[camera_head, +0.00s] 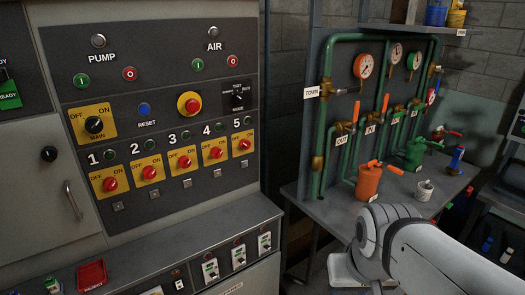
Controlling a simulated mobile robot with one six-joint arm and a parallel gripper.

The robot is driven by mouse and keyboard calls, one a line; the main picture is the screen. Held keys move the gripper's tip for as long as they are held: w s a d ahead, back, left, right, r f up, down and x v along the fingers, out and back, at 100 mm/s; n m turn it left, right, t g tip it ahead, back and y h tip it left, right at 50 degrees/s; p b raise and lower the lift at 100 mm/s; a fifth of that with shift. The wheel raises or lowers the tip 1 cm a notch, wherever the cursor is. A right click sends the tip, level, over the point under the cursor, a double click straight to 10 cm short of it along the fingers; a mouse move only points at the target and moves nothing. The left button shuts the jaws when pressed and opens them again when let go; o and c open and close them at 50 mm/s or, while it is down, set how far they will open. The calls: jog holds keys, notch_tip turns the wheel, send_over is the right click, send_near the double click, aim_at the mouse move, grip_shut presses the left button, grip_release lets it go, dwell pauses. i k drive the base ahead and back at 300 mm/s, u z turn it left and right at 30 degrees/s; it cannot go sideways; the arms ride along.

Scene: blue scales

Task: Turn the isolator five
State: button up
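Isolator five (243,145) is a red rotary knob on a yellow plate marked OFF and ON. It is the rightmost of the row on the grey control panel, under the number 5 and a small dark round lamp (249,121). Nothing covers it. Its exact knob angle is too small to read for sure. Part of my white and grey arm shows at the bottom right, well apart from the panel. My gripper's fingers do not show.
Isolator four (215,153) sits just left, with similar knobs further left. A red emergency button (189,104) is above. A lower console (150,255) juts out below the panel. Green pipes (318,150) and a grey bench (335,205) stand to the right.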

aim_at(244, 143)
jog(key=u, duration=0.2)
jog(key=i, duration=0.85)
jog(key=z, duration=0.1)
